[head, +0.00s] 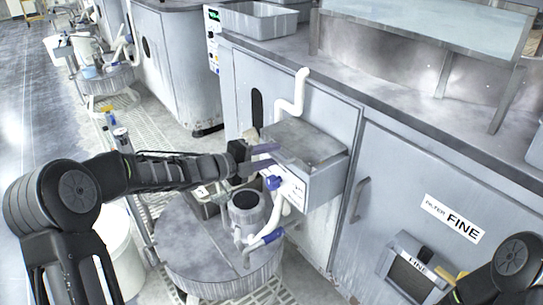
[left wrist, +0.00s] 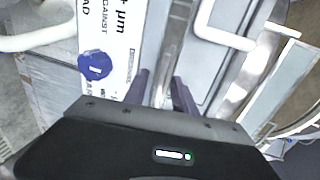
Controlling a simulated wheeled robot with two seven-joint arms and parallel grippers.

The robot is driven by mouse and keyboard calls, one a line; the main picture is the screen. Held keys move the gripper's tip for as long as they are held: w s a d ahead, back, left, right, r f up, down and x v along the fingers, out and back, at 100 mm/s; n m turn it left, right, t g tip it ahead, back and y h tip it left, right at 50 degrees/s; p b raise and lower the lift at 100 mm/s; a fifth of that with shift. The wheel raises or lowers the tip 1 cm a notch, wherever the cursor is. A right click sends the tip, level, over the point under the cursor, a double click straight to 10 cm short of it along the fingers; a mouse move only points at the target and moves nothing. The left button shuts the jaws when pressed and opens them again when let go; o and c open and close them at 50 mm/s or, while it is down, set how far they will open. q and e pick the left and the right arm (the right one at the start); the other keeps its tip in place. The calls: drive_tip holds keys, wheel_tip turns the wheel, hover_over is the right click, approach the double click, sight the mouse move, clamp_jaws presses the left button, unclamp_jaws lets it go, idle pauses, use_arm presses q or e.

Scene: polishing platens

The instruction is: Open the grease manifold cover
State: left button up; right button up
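A grey metal box with a flat lid (head: 303,141) is fixed to the cabinet front, and it looks like the grease manifold with its cover down. Its front carries a white label (head: 292,188) and a blue knob (head: 273,182). The label (left wrist: 120,35) and the blue knob (left wrist: 95,65) also show in the left wrist view. The fingers also show in the left wrist view (left wrist: 160,80). Whether they touch the box is unclear. My right gripper is out of view.
White pipes (head: 292,97) run above and below the box. A round lidded drum (head: 215,262) with a grey cylinder (head: 246,207) on it stands below.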

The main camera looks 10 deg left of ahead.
use_arm(q)
drive_tip(key=shift+w+d, duration=0.2)
drive_tip(key=shift+w, duration=0.05)
clamp_jaws()
idle(1.4)
